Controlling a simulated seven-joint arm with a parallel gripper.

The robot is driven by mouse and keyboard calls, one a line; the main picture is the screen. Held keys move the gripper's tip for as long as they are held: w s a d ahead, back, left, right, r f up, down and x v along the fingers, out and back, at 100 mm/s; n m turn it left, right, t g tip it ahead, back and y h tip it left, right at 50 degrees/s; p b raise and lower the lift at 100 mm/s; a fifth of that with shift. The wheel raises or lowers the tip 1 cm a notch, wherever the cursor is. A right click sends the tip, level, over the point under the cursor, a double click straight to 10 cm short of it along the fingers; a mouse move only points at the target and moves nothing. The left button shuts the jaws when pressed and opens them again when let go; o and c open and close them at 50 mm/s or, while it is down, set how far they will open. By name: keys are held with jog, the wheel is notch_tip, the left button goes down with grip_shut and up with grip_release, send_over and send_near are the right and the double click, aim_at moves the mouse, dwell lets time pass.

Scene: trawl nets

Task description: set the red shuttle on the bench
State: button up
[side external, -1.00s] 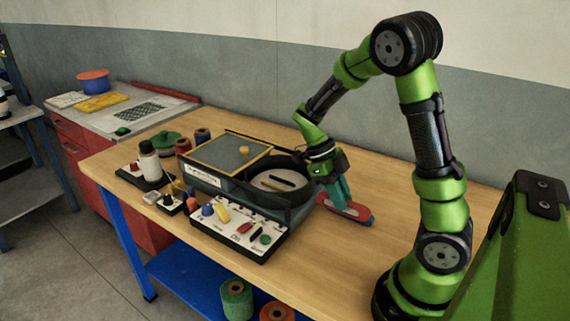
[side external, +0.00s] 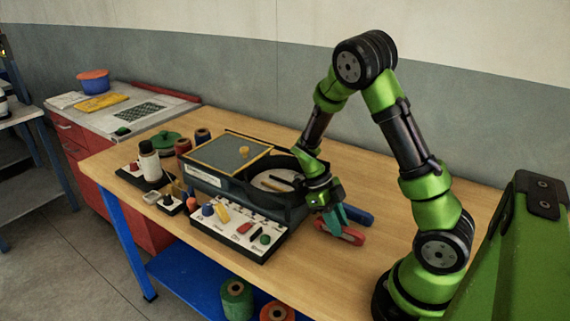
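The red shuttle (side external: 348,237) is at the tips of my gripper's teal fingers, to the right of the dark machine with the round well. My gripper (side external: 343,225) points down and appears closed on it; the fingers hide part of the shuttle. I cannot tell whether the shuttle touches the bench (side external: 300,279) or hangs just above it. A blue elongated piece (side external: 362,217) lies on the bench just behind the fingers, apart from the red shuttle.
The dark machine (side external: 292,212) with a round well stands left of my gripper. A white control panel (side external: 228,232) with coloured knobs is in front of it. Bottles and spools crowd the bench's left end. Bare wood lies in front and to the right.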

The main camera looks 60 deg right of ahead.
jog(key=o, duration=0.3)
jog(key=shift+r, duration=0.1)
jog(key=v, duration=1.2)
jog(key=s+a+r+n+t, duration=0.2)
jog(key=a+r+n+t, duration=0.2)
jog(key=n, duration=0.6)
jog(key=s+a+r+n+t+y, duration=0.1)
jog(key=a+r+n+t, duration=0.3)
jog(key=n, duration=0.7)
jog(key=s+a+r+n+t+y, duration=0.1)
jog(key=s+a+r+n+t, duration=0.1)
jog(key=a+r+n+t, duration=0.2)
jog(key=a+n+t, duration=0.1)
jog(key=a+n, duration=0.2)
jog(key=n, duration=0.4)
jog(key=shift+s+r, duration=0.2)
jog(key=shift+s, duration=0.15)
